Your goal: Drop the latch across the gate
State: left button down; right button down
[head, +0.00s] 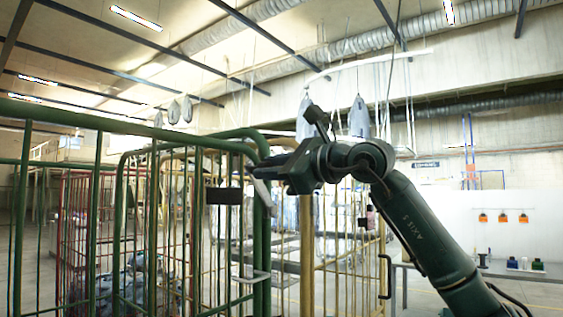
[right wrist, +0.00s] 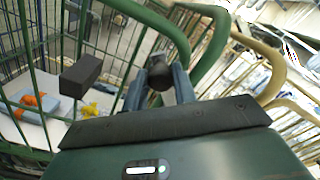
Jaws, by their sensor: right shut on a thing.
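The green tubular gate and cage frame (head: 100,122) fills the left of the head view, with a curved upper corner just left of my right gripper (head: 262,172). The green tubes also show in the right wrist view (right wrist: 150,18). My right gripper is shut on a dark, round-ended piece (right wrist: 158,74), which looks like the latch's handle; its fingers are on both sides of it. The rest of the latch is hidden or cannot be told apart from the tubes. A dark block (head: 223,196) sits on the bars left of the gripper; it also shows in the right wrist view (right wrist: 82,72). My left gripper is out of view.
A yellow cage (head: 345,258) stands close on the right, and a red one (head: 75,215) at the left. Blue and orange items (right wrist: 38,104) lie on a pale surface behind the green bars. Grey bags (head: 358,118) hang behind. A white display wall (head: 520,235) is at right.

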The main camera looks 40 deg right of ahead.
aim_at(261, 191)
pick_arm(q)
jog(key=b, duration=0.1)
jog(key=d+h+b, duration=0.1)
jog(key=b, duration=0.1)
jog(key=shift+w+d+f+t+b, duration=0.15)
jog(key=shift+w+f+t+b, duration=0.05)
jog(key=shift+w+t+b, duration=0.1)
pick_arm(e)
jog(key=s+a+f+n, duration=0.1)
jog(key=a+f+n, duration=0.2)
jog(key=f+n, duration=0.5)
jog(key=shift+a+f+n, duration=0.25)
jog(key=shift+a+n, duration=0.1)
jog(key=shift+n, duration=0.75)
jog(key=shift+f, duration=0.1)
jog(key=c, duration=1.1)
grip_release()
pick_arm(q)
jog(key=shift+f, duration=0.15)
pick_arm(e)
jog(key=shift+s, duration=0.1)
pick_arm(q)
jog(key=b, duration=0.1)
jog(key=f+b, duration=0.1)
jog(key=b, duration=0.1)
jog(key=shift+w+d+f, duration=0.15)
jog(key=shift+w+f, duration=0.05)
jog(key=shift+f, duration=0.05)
pick_arm(e)
jog(key=v, duration=1.3)
